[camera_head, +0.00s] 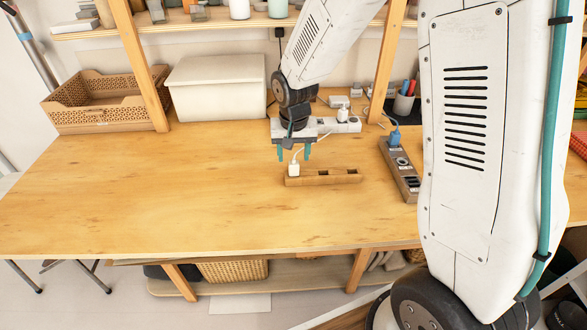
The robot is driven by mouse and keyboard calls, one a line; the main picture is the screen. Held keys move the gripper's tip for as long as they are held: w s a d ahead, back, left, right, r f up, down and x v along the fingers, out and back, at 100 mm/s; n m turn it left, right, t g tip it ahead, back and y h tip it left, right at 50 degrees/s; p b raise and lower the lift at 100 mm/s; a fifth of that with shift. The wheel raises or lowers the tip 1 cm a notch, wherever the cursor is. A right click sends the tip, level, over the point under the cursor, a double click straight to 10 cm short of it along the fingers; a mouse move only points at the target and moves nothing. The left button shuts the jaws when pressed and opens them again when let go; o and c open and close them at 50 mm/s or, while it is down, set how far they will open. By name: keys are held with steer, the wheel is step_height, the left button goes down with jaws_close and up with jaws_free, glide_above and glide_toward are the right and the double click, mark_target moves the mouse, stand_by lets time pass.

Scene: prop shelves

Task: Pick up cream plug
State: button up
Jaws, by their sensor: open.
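A cream plug (293,169) stands upright at the left end of a low wooden block (338,177) with several dark slots, on the table. A pale cord rises from its top. My gripper (294,152) points down just above the plug, with one teal finger to each side of it. The fingers are apart and empty. I cannot tell whether they are level with the plug's top.
A dark power strip (401,171) with a blue plug (395,138) lies to the right. A white power strip (345,124) is behind my gripper. A cream box (218,88) and a woven basket (100,102) stand at the back left.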

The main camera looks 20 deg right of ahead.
mark_target(294, 162)
step_height(294, 162, down, 4)
steer(key=shift+w+f, duration=0.1)
steer(key=shift+f, duration=0.15)
steer(key=shift+c, duration=0.3)
steer(key=c, duration=1)
steer(key=shift+r, duration=0.2)
